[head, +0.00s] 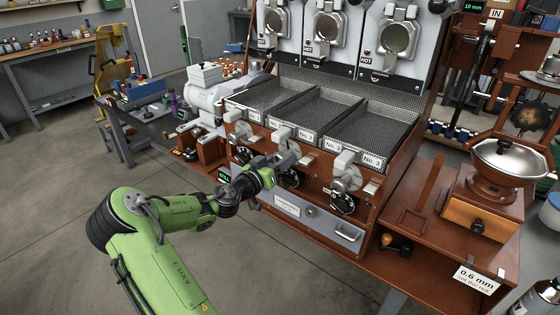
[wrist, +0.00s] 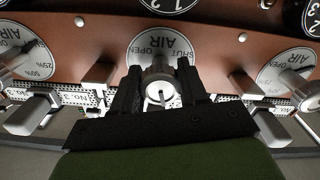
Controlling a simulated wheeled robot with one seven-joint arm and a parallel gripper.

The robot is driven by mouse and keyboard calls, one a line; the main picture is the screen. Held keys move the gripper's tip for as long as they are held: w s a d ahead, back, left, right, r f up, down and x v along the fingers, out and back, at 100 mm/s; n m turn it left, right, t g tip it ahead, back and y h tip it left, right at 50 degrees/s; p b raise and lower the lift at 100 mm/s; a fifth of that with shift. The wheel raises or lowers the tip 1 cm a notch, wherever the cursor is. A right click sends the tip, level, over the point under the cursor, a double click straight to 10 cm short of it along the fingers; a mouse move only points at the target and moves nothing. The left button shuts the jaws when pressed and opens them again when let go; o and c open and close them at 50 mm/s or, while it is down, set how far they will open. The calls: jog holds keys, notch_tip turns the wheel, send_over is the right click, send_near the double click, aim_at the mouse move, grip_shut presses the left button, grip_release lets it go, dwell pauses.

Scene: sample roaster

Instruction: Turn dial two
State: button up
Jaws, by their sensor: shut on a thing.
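Dial two is the middle of three round white AIR plates (wrist: 165,45), marked OPEN and SHUT, on the brown front panel in the wrist view. Its pale round knob (wrist: 158,84) sits between the two black fingers of my gripper (wrist: 158,92). The fingers are closed around the knob, one on each side. In the head view my gripper (head: 272,168) reaches the middle unit, below the No. 2 label (head: 306,136). The fingers and arm partly hide dial two there.
Neighbouring AIR dials stand left (wrist: 18,52) and right (wrist: 287,70) in the wrist view, with levers between. In the head view the No. 3 dial (head: 342,203) is to the right. A grinder (head: 508,165) stands further right.

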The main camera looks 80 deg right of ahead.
jog(key=n+p, duration=0.1)
jog(key=n, duration=0.3)
jog(key=shift+n, duration=0.4)
jog(key=n+p, duration=0.2)
jog(key=n, duration=0.3)
jog(key=shift+r+p, duration=0.15)
jog(key=shift+p, duration=0.2)
jog(key=n+p, duration=0.4)
jog(key=n, duration=0.1)
jog(key=shift+n, duration=0.4)
jog(key=n+p, duration=0.4)
jog(key=n, duration=0.1)
jog(key=shift+n, duration=0.3)
jog(key=shift+c, duration=0.2)
jog(key=o, duration=1.1)
jog(key=shift+c, duration=0.2)
jog(key=shift+a, duration=0.1)
jog(key=v, duration=1.5)
jog(key=shift+a, duration=0.3)
